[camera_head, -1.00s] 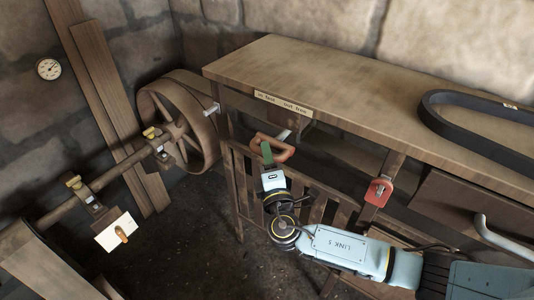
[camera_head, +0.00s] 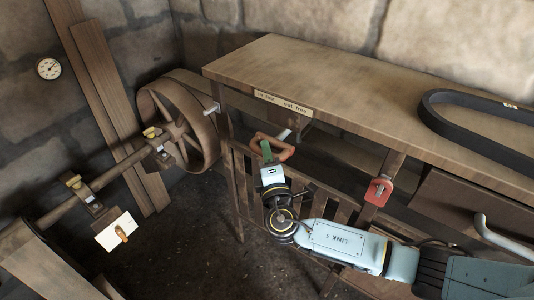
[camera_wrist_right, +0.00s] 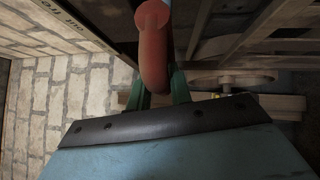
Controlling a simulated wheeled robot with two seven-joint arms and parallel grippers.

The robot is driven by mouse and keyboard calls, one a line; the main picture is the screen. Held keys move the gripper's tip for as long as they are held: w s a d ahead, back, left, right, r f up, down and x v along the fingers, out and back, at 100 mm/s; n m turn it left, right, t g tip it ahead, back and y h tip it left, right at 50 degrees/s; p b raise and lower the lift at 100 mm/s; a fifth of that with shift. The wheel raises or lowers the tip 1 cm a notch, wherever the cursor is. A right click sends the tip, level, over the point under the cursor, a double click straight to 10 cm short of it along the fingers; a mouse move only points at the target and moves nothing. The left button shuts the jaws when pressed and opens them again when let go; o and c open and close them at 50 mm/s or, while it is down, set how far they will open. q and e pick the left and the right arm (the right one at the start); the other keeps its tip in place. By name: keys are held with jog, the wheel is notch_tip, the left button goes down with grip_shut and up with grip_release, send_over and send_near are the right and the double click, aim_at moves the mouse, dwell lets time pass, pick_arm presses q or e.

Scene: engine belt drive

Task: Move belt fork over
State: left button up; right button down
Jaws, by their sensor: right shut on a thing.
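The belt fork's red-orange handle (camera_head: 284,152) is a curved grip just under the front edge of the wooden bench, below the paper label; it also shows in the right wrist view (camera_wrist_right: 153,55). My right gripper (camera_head: 266,150), with green fingers, is shut on this handle. In the wrist view the green fingers (camera_wrist_right: 160,88) lie on either side of the red grip. The fork's far end is hard to make out behind the bench edge. My left gripper is out of view.
The wooden bench (camera_head: 300,70) carries a loose black belt (camera_head: 440,113) at its right. A label (camera_head: 283,103) sits on its edge. A red lock-like part (camera_head: 378,191) hangs on a bench post. A shaft (camera_head: 127,165) with bearings runs at left. The floor between is clear.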

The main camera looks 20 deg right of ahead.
pick_arm(q)
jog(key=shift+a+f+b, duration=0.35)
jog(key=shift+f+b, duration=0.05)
jog(key=shift+b, duration=0.05)
pick_arm(e)
jog(key=s+a, duration=0.6)
jog(key=a, duration=0.2)
jog(key=shift+s+f, duration=0.1)
jog(key=c, duration=1.3)
grip_release()
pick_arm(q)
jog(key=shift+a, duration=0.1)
pick_arm(e)
jog(key=shift+s, duration=0.1)
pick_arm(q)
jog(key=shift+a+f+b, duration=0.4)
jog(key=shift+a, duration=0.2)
pick_arm(e)
jog(key=shift+s+a+f, duration=0.25)
jog(key=shift+s+f, duration=0.05)
jog(key=shift+s, duration=1.85)
jog(key=shift+s+a+f, duration=0.2)
jog(key=shift+s+f, duration=0.05)
jog(key=shift+s, duration=1.95)
jog(key=shift+s+a+f, duration=0.25)
jog(key=shift+s+f, duration=0.05)
jog(key=shift+s, duration=1.85)
